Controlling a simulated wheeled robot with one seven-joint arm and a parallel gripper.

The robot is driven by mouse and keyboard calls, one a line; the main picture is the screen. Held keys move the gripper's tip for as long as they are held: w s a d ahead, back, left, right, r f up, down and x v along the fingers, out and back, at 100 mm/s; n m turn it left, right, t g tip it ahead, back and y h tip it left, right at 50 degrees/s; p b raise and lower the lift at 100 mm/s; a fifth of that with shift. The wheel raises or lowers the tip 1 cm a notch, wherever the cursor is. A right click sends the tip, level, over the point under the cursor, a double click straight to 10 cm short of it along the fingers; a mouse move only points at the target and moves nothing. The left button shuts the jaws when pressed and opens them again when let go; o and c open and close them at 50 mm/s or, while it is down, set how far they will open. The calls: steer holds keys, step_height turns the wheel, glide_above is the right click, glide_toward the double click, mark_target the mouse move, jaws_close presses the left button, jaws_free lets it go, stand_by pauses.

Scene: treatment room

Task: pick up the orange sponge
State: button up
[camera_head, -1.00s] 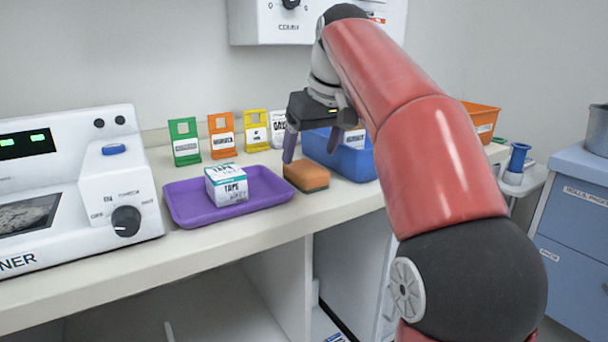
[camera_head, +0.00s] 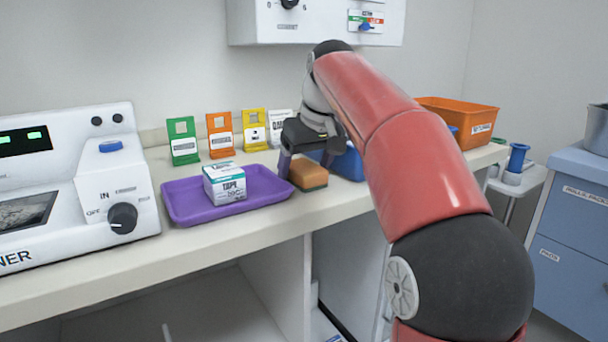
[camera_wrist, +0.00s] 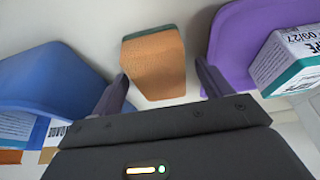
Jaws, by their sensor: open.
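The orange sponge (camera_head: 308,175) with a dark green underside lies on the counter, between the purple tray and the blue bin. In the wrist view the sponge (camera_wrist: 155,62) sits ahead of and partly between my fingers. My gripper (camera_head: 305,163) is low over the counter at the sponge, pointing down. In the wrist view my gripper (camera_wrist: 162,85) is open, with one finger on each side of the sponge's near end. I cannot tell whether either finger touches it.
The purple tray (camera_head: 180,213) holds a tape box (camera_head: 225,184) left of the sponge. The blue bin (camera_head: 349,163) stands close on the right, partly behind my arm. An orange bin (camera_head: 458,118), colored card holders (camera_head: 219,136) and a white machine (camera_head: 70,180) are also on the counter.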

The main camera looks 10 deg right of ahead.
mark_target(305, 167)
steer(key=shift+f, duration=0.15)
steer(key=c, duration=1)
steer(key=shift+c, duration=0.2)
step_height(305, 167, up, 8)
steer(key=shift+w+r+p, duration=0.1)
steer(key=shift+r+p, duration=0.15)
steer(key=shift+p, duration=0.7)
steer(key=shift+r, duration=1)
